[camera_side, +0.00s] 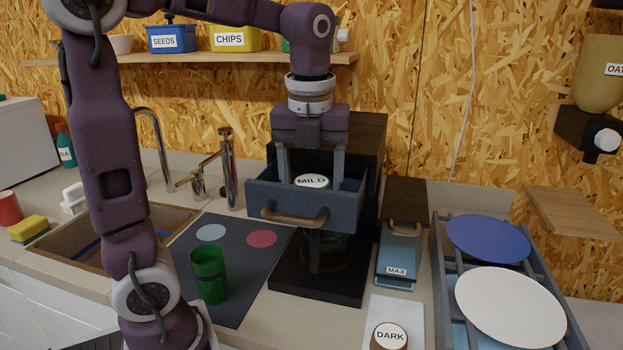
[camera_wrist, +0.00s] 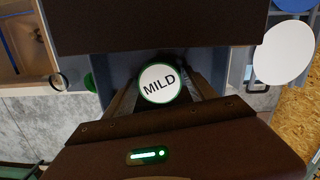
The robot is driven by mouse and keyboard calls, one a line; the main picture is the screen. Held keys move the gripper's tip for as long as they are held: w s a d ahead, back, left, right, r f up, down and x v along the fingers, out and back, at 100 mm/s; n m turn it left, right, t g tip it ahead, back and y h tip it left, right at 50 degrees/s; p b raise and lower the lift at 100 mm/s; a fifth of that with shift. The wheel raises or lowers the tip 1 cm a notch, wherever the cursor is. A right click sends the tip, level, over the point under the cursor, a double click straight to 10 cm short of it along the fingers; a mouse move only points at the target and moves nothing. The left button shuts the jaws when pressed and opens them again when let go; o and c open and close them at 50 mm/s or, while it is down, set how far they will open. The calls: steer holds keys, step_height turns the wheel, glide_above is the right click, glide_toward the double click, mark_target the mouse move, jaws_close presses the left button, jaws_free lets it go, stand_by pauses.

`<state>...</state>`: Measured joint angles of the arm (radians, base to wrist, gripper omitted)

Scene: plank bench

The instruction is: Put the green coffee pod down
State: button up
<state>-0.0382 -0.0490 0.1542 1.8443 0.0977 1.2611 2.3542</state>
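The green coffee pod (camera_side: 311,181), with a white lid marked MILD, is between the fingers of my gripper (camera_side: 311,174). The wrist view shows the pod (camera_wrist: 159,84) face-on, with a finger close against each side. My gripper (camera_wrist: 160,92) appears shut on it. The pod is inside the open blue-grey drawer (camera_side: 275,205) of the coffee machine (camera_side: 363,140), behind the front panel with the wooden handle. The panel hides the pod's lower part, so I cannot tell whether it touches the drawer floor.
A pod marked DARK (camera_side: 389,336) sits on a white board at the front. A green cup (camera_side: 209,274) stands on the dark mat (camera_side: 228,310). A water tank marked MAX (camera_side: 398,258) and a rack with plates (camera_side: 510,306) are to the right. A tap (camera_side: 229,170) stands left.

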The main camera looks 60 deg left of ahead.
mark_target(310, 186)
steer(key=shift+o, duration=0.8)
steer(key=shift+r, duration=0.3)
step_height(310, 186, up, 12)
steer(key=d, duration=0.1)
steer(key=shift+s+f, duration=0.2)
steer(key=shift+s, duration=0.2)
steer(key=shift+d, duration=0.1)
